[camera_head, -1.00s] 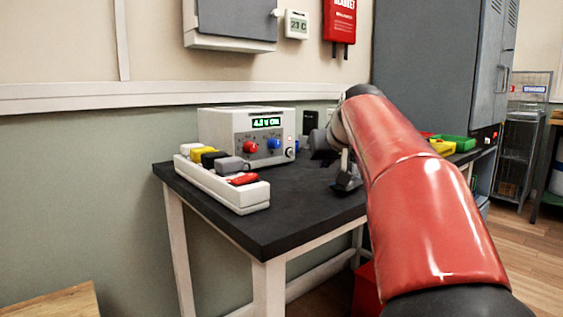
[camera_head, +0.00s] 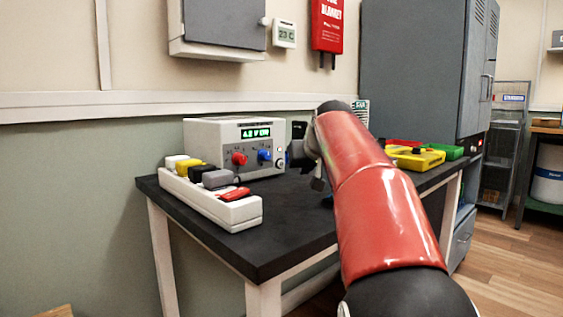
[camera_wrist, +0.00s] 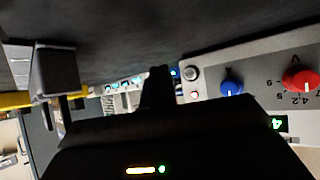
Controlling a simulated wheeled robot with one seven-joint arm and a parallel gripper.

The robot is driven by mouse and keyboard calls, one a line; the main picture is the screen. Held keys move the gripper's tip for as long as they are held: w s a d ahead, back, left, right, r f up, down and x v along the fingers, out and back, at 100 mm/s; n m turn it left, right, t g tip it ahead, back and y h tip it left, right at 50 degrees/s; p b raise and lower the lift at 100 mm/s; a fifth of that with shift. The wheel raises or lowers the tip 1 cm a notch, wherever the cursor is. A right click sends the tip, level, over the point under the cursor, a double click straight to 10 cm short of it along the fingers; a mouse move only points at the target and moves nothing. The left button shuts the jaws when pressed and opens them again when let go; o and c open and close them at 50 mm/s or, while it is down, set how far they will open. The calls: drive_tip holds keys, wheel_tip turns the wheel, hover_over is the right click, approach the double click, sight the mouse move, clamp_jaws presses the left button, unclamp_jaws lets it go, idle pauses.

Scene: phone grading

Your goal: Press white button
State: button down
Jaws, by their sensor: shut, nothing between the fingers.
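The bench power supply (camera_head: 215,138) is a white box with a lit green display, a red knob and a blue knob. A small round pale button (camera_wrist: 191,73) sits on its front panel beside the blue knob (camera_wrist: 231,88), with a small red light next to it. My gripper (camera_wrist: 160,70) is shut and empty. In the wrist view its dark fingertips appear just left of the button, with a visible gap; contact is not shown. In the head view my gripper (camera_head: 294,152) is at the right end of the panel, partly hidden by my wrist.
A white power strip (camera_head: 225,211) with several coloured plugs lies along the table's left side. Yellow (camera_head: 418,158) and green (camera_head: 448,152) trays stand at the right. The black tabletop (camera_head: 270,235) in front is clear. A grey cabinet (camera_head: 412,70) stands behind.

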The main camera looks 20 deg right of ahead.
drive_tip(key=shift+w+a+p, duration=0.3)
drive_tip(key=shift+w+p, duration=0.1)
drive_tip(key=shift+w, duration=0.4)
drive_tip(key=shift+w+a+p, duration=0.3)
drive_tip(key=shift+w+p, duration=0.1)
drive_tip(key=shift+w, duration=0.45)
drive_tip(key=shift+w+a+p, duration=0.3)
drive_tip(key=shift+w+p, duration=0.1)
drive_tip(key=shift+w, duration=0.4)
drive_tip(key=shift+w+a+p, duration=0.15)
drive_tip(key=shift+w+p, duration=0.25)
drive_tip(key=shift+w+a+p, duration=0.15)
drive_tip(key=shift+w+p, duration=0.2)
drive_tip(key=shift+w, duration=0.05)
idle(0.8)
drive_tip(key=shift+s, duration=0.1)
drive_tip(key=shift+s+d+b, duration=0.3)
drive_tip(key=shift+s+b, duration=0.1)
drive_tip(key=shift+s, duration=0.35)
drive_tip(key=shift+s+d+f+b, duration=0.1)
drive_tip(key=shift+s+d+b, duration=0.15)
drive_tip(key=shift+s, duration=0.3)
drive_tip(key=shift+s+d+r+b, duration=0.1)
drive_tip(key=shift+s+d+b, duration=0.1)
drive_tip(key=shift+s+b, duration=0.3)
drive_tip(key=shift+s+d+f+b, duration=0.1)
drive_tip(key=shift+s+d+b, duration=0.1)
drive_tip(key=shift+s, duration=0.45)
drive_tip(key=shift+s+d, duration=0.2)
drive_tip(key=shift+s, duration=0.45)
